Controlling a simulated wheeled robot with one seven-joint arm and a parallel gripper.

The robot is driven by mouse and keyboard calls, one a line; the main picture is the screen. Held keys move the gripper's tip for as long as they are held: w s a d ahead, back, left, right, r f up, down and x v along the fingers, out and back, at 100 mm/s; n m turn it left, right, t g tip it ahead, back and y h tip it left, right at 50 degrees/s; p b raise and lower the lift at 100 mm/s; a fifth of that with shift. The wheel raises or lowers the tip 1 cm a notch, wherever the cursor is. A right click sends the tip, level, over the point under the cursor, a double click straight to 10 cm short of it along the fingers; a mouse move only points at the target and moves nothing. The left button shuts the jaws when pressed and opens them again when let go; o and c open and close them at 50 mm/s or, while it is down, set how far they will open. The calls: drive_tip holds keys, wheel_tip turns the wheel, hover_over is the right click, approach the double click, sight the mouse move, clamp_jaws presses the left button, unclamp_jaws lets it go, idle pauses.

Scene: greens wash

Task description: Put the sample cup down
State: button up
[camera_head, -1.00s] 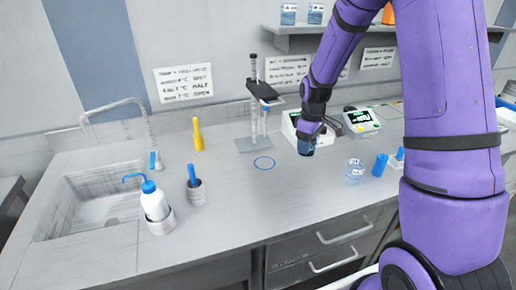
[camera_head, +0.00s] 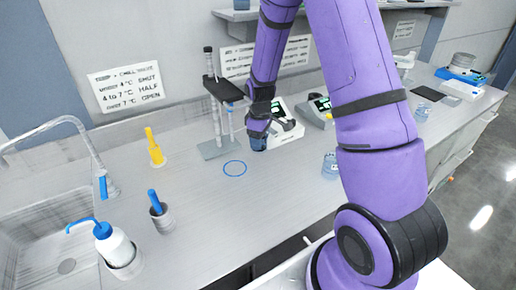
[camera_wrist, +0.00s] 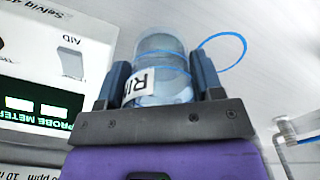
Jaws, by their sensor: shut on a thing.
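The sample cup (camera_wrist: 162,50) is a clear, blue-tinted cup with a white label, partly readable as "RI". My gripper (camera_head: 258,144) is shut on it, with one blue finger on each side in the wrist view. In the head view the cup is mostly hidden by the fingers, and I cannot tell how far above the counter it is. A blue ring (camera_head: 235,160) is marked on the bare grey counter (camera_head: 205,205), just left of and nearer than my gripper. The ring also shows in the wrist view (camera_wrist: 243,46), beyond the cup to the right.
A stand with a dark clamp (camera_head: 222,90) rises behind the ring. A probe meter (camera_head: 284,131) is right of my gripper. A similar clear cup (camera_head: 330,168) stands by my arm. A yellow item (camera_head: 154,148), a blue-handled holder (camera_head: 161,216) and a wash bottle (camera_head: 114,245) are left.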

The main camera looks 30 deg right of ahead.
drive_tip(key=shift+f, duration=1.9)
drive_tip(key=shift+f, duration=0.1)
drive_tip(key=o, duration=0.7)
